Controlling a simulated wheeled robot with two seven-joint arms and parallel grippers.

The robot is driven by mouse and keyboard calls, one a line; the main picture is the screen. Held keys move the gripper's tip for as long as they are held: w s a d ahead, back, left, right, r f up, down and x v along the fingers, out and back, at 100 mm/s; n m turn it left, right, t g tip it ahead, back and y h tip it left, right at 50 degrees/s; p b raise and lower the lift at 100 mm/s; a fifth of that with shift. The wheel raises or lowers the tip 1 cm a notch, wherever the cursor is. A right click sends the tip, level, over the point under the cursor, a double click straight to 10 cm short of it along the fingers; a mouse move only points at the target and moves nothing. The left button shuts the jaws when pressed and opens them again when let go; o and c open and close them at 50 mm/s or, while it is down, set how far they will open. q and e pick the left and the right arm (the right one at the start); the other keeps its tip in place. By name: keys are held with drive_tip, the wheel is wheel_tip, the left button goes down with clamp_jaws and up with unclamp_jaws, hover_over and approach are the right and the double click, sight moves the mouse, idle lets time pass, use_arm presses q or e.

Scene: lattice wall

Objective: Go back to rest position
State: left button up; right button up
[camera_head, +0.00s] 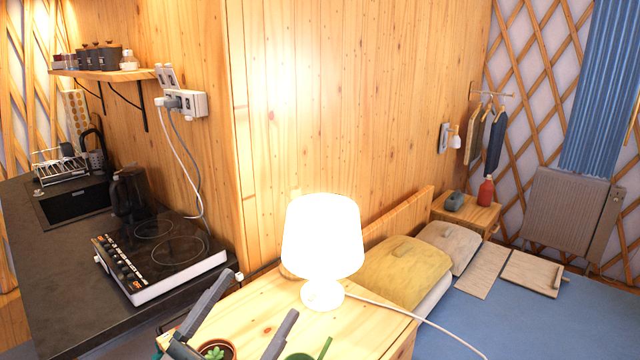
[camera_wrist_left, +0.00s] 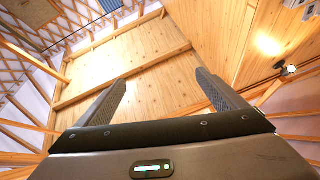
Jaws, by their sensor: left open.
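My left gripper (camera_head: 240,318) is low in the head view, in front of the wooden cabinet (camera_head: 262,312). Its two grey fingers are spread apart with nothing between them. In the left wrist view the fingers of my left gripper (camera_wrist_left: 160,95) stand wide apart and empty, against wooden walls and beams. A lit white lamp (camera_head: 324,240) stands on the cabinet, beyond the gripper. A small potted plant (camera_head: 216,350) shows at the bottom edge, close to the fingers. My right gripper is not in view.
A dark counter (camera_head: 60,260) with a hob (camera_head: 160,250) and a black kettle (camera_head: 130,192) is on the left. A bed with a yellow pillow (camera_head: 402,268) is on the right. A white cord (camera_head: 420,318) runs from the lamp. A green object (camera_head: 300,356) is at the bottom.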

use_arm(q)
drive_tip(key=a+f+n+g+y, duration=0.2)
drive_tip(key=a+f+n+y, duration=0.4)
drive_tip(key=f, duration=0.4)
drive_tip(key=a+f+n+g+y, duration=0.25)
drive_tip(key=a+f+y, duration=0.35)
drive_tip(key=f+y, duration=0.3)
drive_tip(key=s+f+g, duration=1.2)
drive_tip(key=s+f, duration=1)
drive_tip(key=s, duration=0.4)
wheel_tip(320, 180, down, 28)
drive_tip(key=m+b, duration=0.1)
drive_tip(key=s+a+f+g+b, duration=0.1)
drive_tip(key=s+a+f+g, duration=0.1)
drive_tip(key=s+f, duration=1.7)
drive_tip(key=shift+a+f+h, duration=0.3)
drive_tip(key=shift+a+f, duration=0.15)
drive_tip(key=shift+f, duration=0.25)
